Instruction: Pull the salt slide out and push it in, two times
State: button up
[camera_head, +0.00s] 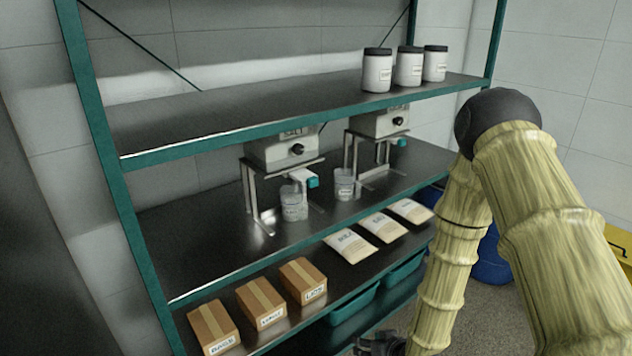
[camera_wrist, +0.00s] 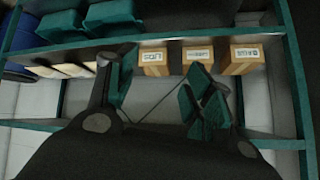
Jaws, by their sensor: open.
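My gripper (camera_head: 382,344) is at the bottom edge of the head view, low in front of the shelf and well apart from the slide. In the wrist view my gripper (camera_wrist: 160,98) is open with nothing between its fingers. The slide cannot be made out there.
A second dispenser (camera_head: 380,122) with a teal handle and a cup (camera_head: 344,184) stand right of the salt one. Cartons (camera_head: 262,304) and packets (camera_head: 350,245) line the front. Teal bins (camera_head: 355,304) sit below. Jars (camera_head: 377,72) stand on the upper shelf (camera_head: 220,118).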

jog(key=w+a+r+n+t+y, duration=0.1)
jog(key=w+a+r+t+y, duration=0.1)
jog(key=w+r, duration=0.6)
jog(key=w+a+r+n+t+y, duration=0.1)
jog(key=w+a+r+t+y, duration=0.15)
jog(key=w+r, duration=0.6)
jog(key=n+t+y+p, duration=0.1)
jog(key=n+y, duration=0.2)
send_near(315, 181)
jog(key=shift+t+h, duration=0.25)
jog(key=p+x, duration=0.4)
jog(key=x, duration=0.5)
jog(key=shift+w+a, duration=0.15)
jog(key=shift+a, duration=0.2)
jog(key=shift+c, duration=0.4)
jog(key=shift+f, duration=0.1)
grip_shut()
